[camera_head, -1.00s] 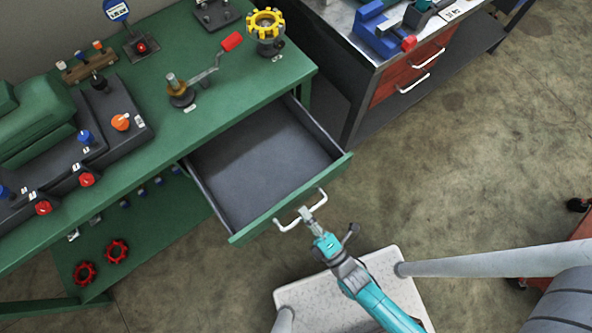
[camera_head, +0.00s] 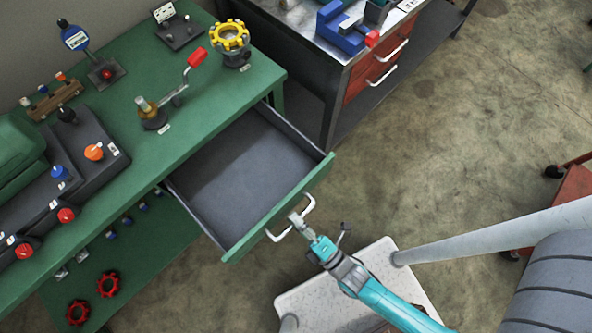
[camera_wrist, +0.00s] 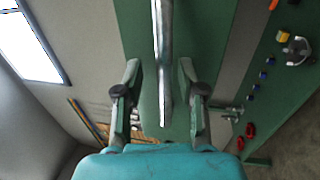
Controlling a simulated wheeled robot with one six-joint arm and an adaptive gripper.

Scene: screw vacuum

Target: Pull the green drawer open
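The green drawer (camera_head: 285,215) is pulled out of the green bench (camera_head: 215,95), and its grey inside (camera_head: 240,170) is empty. Its pale handle (camera_head: 309,203) is on the front panel. My gripper (camera_head: 299,222) is at this handle in the head view. In the wrist view the handle bar (camera_wrist: 161,50) passes between the two fingers of my gripper (camera_wrist: 159,72), with a visible gap on each side. The fingers are apart and do not look closed on the bar. The green drawer front (camera_wrist: 205,40) lies behind it.
A yellow handwheel (camera_head: 230,36) and a red-handled crank (camera_head: 195,58) stand on the bench top. A metal workbench with red drawers (camera_head: 372,75) stands to the right. Bare floor (camera_head: 440,140) lies right of the drawer. A red cart (camera_head: 570,205) is at the right edge.

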